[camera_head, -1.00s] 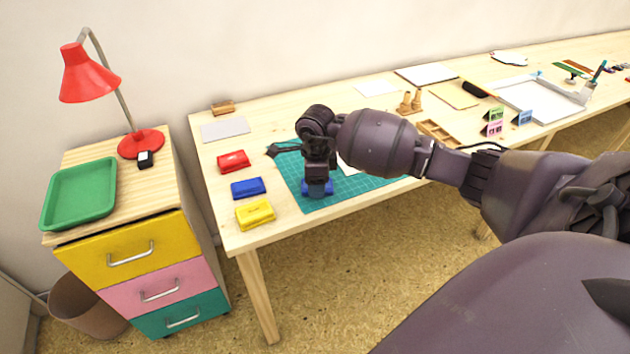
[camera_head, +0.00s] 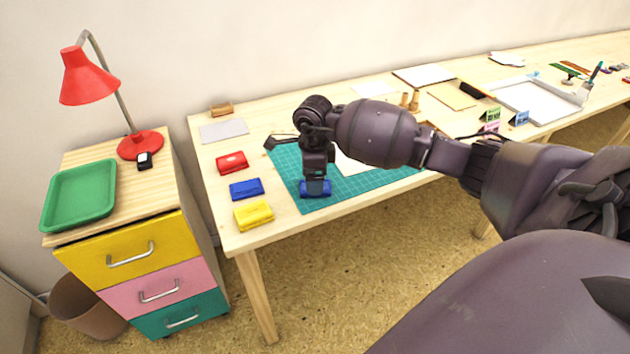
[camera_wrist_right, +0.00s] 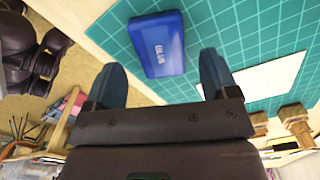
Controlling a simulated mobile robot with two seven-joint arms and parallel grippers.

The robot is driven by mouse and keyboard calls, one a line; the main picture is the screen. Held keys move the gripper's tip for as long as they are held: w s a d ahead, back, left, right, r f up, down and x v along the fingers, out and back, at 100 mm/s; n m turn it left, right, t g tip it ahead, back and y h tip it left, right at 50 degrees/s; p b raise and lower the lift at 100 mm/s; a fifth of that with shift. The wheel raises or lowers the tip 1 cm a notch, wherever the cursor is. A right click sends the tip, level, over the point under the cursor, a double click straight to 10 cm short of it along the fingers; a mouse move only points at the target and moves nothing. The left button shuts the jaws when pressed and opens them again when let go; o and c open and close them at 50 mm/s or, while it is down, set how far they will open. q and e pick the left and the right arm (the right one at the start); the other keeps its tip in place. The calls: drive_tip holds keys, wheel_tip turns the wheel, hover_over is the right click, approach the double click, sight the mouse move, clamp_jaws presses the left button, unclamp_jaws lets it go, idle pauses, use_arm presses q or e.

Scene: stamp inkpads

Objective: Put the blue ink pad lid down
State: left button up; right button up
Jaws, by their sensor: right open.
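The blue ink pad lid (camera_head: 306,190) lies flat on the green cutting mat (camera_head: 345,189), near its front left corner. In the right wrist view the lid (camera_wrist_right: 158,44) shows its lettering upward, on the mat's grid. My right gripper (camera_wrist_right: 160,70) is open, its two blue-grey fingers apart with nothing between them. In the head view this gripper (camera_head: 318,187) is just above the lid and partly hides it. The blue ink pad (camera_head: 246,189) sits on the wooden table, left of the mat. My left gripper is not in view.
A red ink pad (camera_head: 232,162) and a yellow ink pad (camera_head: 254,215) flank the blue one. White paper (camera_head: 352,166) lies on the mat under my right arm. Wooden stamps (camera_head: 409,100) stand behind. The table's front edge is close to the lid.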

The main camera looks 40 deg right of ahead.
wheel_tip(320, 180, up, 9)
drive_tip(key=p, duration=0.1)
drive_tip(key=s+a+f+y, duration=0.1)
drive_tip(key=a+f+y, duration=0.1)
drive_tip(key=a, duration=0.1)
drive_tip(key=s+a+f+y, duration=0.2)
drive_tip(key=a, duration=0.2)
drive_tip(key=s+a+f+y, duration=0.2)
drive_tip(key=a, duration=0.2)
drive_tip(key=shift+s+f+m, duration=0.1)
drive_tip(key=shift+f+m, duration=0.1)
drive_tip(key=shift+m, duration=0.2)
drive_tip(key=s+a+m+t+y, duration=0.5)
drive_tip(key=s+a+m+y, duration=0.2)
drive_tip(key=a+m+y, duration=0.3)
drive_tip(key=s+d+f+m+t+h, duration=0.2)
drive_tip(key=s+d+f+m+h, duration=0.1)
drive_tip(key=m, duration=0.8)
drive_tip(key=s+d+f+m+t+h, duration=0.1)
drive_tip(key=s+d+f+m+h, duration=0.2)
drive_tip(key=s+f+m+h, duration=0.3)
drive_tip(key=s+d+f+m+t+h, duration=0.2)
drive_tip(key=s+d+f+m+h, duration=0.2)
drive_tip(key=m, duration=1.3)
drive_tip(key=s+f+h, duration=0.1)
drive_tip(key=s+h, duration=0.2)
drive_tip(key=s, duration=0.1)
drive_tip(key=shift+s+m+t, duration=0.3)
drive_tip(key=shift+s+m, duration=0.1)
